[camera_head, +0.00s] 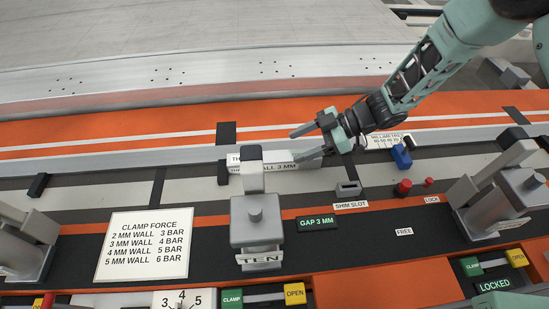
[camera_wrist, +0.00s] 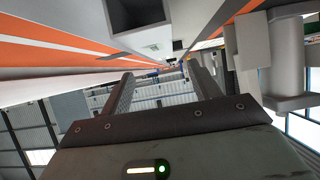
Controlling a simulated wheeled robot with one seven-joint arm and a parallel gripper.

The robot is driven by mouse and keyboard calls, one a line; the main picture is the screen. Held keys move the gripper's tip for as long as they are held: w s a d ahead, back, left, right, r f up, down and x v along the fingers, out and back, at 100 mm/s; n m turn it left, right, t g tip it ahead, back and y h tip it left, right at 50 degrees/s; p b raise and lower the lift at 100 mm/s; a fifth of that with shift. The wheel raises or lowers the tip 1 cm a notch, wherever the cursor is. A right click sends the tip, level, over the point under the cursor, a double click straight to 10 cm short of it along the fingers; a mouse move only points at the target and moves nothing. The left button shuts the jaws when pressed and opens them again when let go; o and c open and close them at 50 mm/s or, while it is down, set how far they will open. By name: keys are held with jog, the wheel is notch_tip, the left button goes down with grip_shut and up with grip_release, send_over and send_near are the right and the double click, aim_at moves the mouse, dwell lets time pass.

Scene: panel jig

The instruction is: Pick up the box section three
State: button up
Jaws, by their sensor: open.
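The box section three (camera_head: 283,167) is a pale bar with a "WALL 3 MM" label, lying on the grey strip behind the clamp marked TEN. The clamp's upright hides part of its label. My gripper (camera_head: 294,146) is open, with its fingers pointing left near the section's right end; whether they touch it I cannot tell. In the wrist view the open fingers (camera_wrist: 160,70) have nothing between them. A hollow square end of a grey tube (camera_wrist: 168,14) shows above them there, which looks like the section's end.
The TEN clamp (camera_head: 257,220) stands in front of the section. Another clamp (camera_head: 497,200) stands at the right, one at the left edge (camera_head: 22,245). A blue block (camera_head: 401,157), red knob (camera_head: 403,188) and shim slot block (camera_head: 348,188) lie to the right. The orange strip behind looks clear.

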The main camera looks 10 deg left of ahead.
aim_at(277, 156)
jog(key=shift+f+p+x, duration=0.15)
jog(key=shift+p+x, duration=0.25)
jog(key=shift+x, duration=1.05)
jog(key=shift+f+p+x, duration=0.15)
jog(key=shift+p+x, duration=0.2)
jog(key=shift+x, duration=1.1)
jog(key=shift+d, duration=0.15)
jog(key=c, duration=1.2)
